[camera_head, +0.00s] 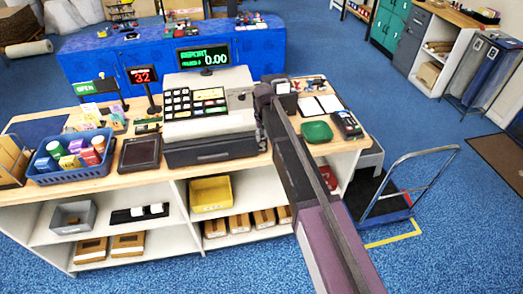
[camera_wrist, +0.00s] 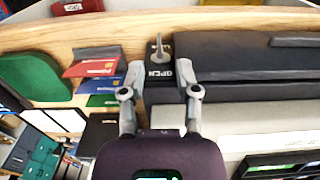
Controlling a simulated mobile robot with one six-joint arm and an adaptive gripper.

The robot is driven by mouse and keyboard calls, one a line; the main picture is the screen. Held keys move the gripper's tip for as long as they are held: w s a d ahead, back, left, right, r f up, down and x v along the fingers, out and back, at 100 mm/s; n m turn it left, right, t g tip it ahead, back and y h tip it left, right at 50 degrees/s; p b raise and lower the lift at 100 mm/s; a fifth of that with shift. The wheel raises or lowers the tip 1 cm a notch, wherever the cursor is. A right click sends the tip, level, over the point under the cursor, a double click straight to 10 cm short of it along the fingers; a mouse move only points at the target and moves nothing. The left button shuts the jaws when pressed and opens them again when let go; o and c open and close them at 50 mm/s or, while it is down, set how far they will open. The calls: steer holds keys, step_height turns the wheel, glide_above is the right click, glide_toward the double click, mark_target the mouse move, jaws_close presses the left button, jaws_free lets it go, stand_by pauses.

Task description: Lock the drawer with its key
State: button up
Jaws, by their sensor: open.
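The cash register (camera_head: 208,108) stands on the counter with its dark drawer (camera_head: 208,153) at the bottom; the drawer looks shut. In the wrist view the dark drawer front (camera_wrist: 245,62) fills the right side. Beside it is a small black lock block (camera_wrist: 158,85) with white lettering that reads OPEN. A grey metal key (camera_wrist: 158,55) stands in the block. My gripper (camera_wrist: 159,72) is open, with one finger on each side of the block and key. I cannot tell whether the fingers touch it. In the head view my arm hides the lock and key.
On the counter, a blue basket (camera_head: 72,160) of goods stands left of the register. A green tray (camera_head: 317,131), an open notebook (camera_head: 320,105) and a card terminal (camera_head: 347,125) lie to the right. Coloured cards (camera_wrist: 95,67) lie close left of my fingers.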

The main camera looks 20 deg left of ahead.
steer(key=shift+f+b, duration=2.6)
steer(key=shift+f, duration=0.25)
